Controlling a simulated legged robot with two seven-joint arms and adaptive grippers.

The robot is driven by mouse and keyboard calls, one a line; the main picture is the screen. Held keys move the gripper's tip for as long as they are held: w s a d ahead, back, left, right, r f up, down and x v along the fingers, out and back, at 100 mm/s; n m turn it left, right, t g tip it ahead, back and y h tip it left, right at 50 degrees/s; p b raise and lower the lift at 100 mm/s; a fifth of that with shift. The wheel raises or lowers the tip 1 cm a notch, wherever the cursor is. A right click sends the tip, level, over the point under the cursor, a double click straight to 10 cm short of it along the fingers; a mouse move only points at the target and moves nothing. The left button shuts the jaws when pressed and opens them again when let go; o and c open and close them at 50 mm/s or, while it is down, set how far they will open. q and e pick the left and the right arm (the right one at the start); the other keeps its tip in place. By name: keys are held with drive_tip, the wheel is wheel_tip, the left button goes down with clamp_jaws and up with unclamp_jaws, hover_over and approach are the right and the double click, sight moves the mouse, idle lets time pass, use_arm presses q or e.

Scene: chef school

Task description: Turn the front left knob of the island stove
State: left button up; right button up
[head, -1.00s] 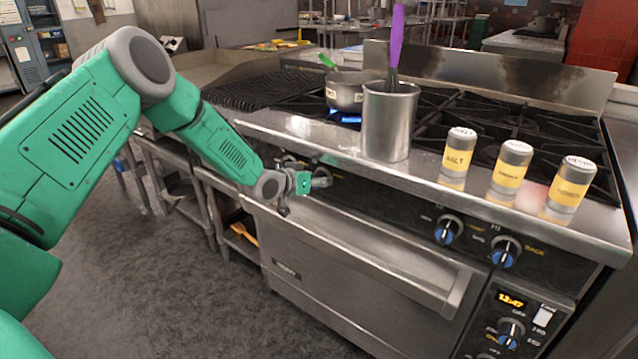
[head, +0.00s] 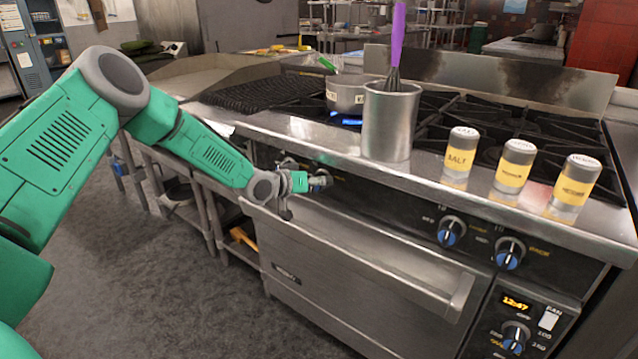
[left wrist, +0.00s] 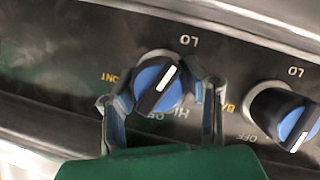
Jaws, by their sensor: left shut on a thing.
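The front left knob (left wrist: 157,85) is blue and black with a white pointer line, on the dark stove panel. In the left wrist view its line points up and slightly right, and part of the word FRONT shows beside it. My left gripper (left wrist: 162,98) is shut on this knob, one finger on each side. In the head view the left gripper (head: 318,183) is at the left part of the stove front, largely covering the knob. The island stove (head: 400,215) has a steel front ledge. My right gripper is not in view.
Another knob (left wrist: 285,115) sits close to the right finger. On the ledge stand a steel container (head: 390,125) with a purple-handled whisk and three shakers (head: 514,165). A pot (head: 347,93) stands over a blue flame. The oven handle (head: 455,298) runs below. Floor at left is clear.

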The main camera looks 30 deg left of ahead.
use_arm(q)
drive_tip(key=o, duration=1.1)
drive_tip(key=shift+s+f, duration=0.2)
drive_tip(key=shift+f, duration=0.3)
drive_tip(key=shift+o, duration=0.2)
drive_tip(key=shift+w+a, duration=0.1)
drive_tip(key=shift+w, duration=0.05)
drive_tip(key=shift+r, duration=0.15)
drive_tip(key=shift+r, duration=0.1)
drive_tip(key=shift+s+r, duration=0.15)
drive_tip(key=shift+s, duration=0.15)
drive_tip(key=v, duration=1.1)
drive_tip(key=shift+a, duration=0.2)
drive_tip(key=shift+s, duration=0.1)
